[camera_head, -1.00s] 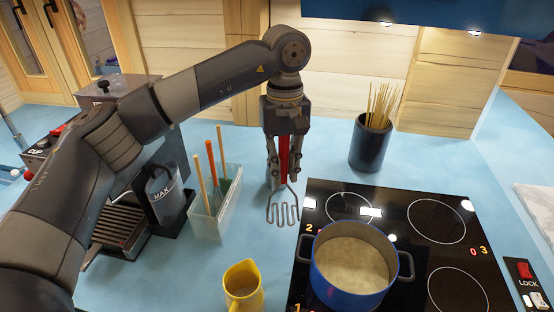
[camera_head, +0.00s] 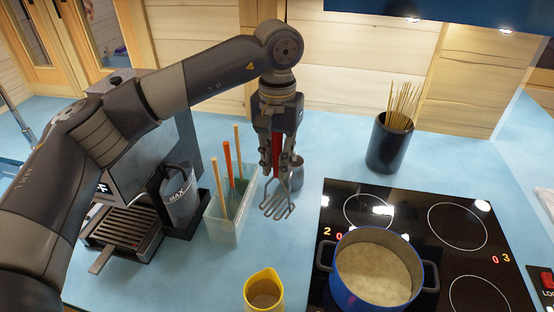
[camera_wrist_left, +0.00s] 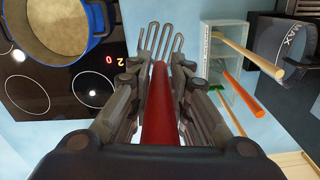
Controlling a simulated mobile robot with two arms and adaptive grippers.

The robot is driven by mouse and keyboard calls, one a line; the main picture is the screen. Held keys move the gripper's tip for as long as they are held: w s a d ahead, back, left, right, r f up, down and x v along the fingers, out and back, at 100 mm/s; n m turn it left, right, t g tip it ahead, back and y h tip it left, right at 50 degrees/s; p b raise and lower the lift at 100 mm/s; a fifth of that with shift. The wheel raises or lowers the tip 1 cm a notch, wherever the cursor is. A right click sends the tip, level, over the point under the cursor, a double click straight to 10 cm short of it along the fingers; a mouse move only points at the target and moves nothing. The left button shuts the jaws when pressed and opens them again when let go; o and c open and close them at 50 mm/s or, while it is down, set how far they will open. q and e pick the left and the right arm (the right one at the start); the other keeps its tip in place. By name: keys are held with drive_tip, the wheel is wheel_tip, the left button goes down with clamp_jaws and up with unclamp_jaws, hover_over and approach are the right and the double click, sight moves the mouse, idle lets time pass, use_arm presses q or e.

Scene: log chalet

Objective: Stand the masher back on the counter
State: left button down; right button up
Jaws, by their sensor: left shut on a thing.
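The masher (camera_head: 277,205) has a red handle and a grey zigzag wire head. My left gripper (camera_head: 278,168) is shut on its red handle, and the wire head points down. The handle (camera_wrist_left: 160,110) also shows between the fingers of the left gripper (camera_wrist_left: 162,95) in the left wrist view, with the wire head beyond. The masher hangs over the blue counter (camera_head: 200,278), between the utensil box and the hob; I cannot tell whether it touches the counter. My right gripper is not in view.
A clear box (camera_head: 225,222) with several wooden-handled utensils stands left of the masher. A blue pot (camera_head: 375,270) is on the black hob (camera_head: 412,215) at right. A dark spaghetti jar (camera_head: 388,145) stands behind. A yellow jug (camera_head: 263,290) is in front.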

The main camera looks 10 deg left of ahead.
use_arm(q)
wheel_tip(320, 180, down, 17)
drive_tip(key=b, duration=1.3)
drive_tip(key=shift+f+b, duration=0.95)
drive_tip(key=shift+f, duration=0.1)
drive_tip(key=c, duration=1.4)
unclamp_jaws()
wheel_tip(320, 180, up, 12)
hover_over(277, 207)
drive_tip(key=shift+w, duration=0.4)
